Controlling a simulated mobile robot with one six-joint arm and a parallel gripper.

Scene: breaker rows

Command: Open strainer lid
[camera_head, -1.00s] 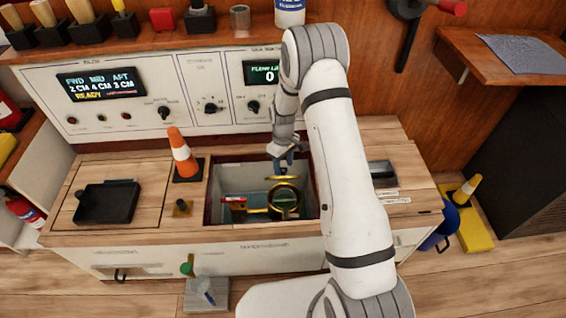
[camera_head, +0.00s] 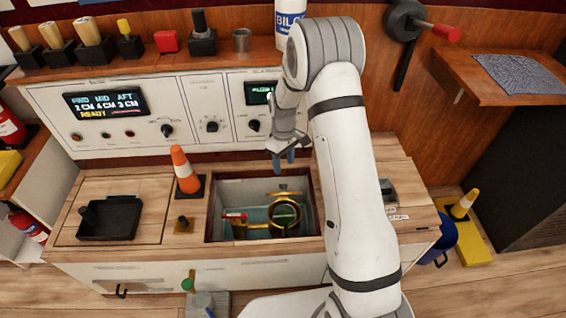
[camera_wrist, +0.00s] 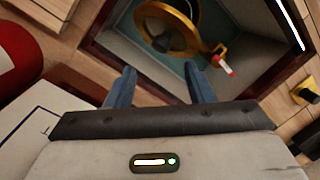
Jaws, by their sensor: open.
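The strainer shows as a round brass ring (camera_head: 297,222) in an open recessed well (camera_head: 229,190) in the wooden counter. Its middle looks dark; I cannot tell how its lid sits. In the wrist view the brass ring (camera_wrist: 189,47) is at the top, beyond my fingertips. A brass bar (camera_head: 284,194) lies at the far side of the well. My gripper (camera_head: 284,161) is open and empty above the well's far edge, apart from the strainer. Its two blue fingers (camera_wrist: 160,75) point towards the well in the wrist view.
A red-handled valve (camera_head: 235,216) is beside the ring inside the well. An orange cone (camera_head: 185,170) stands left of the well, and a black tray (camera_head: 110,220) lies further left. The control panel (camera_head: 185,115) rises close behind my gripper.

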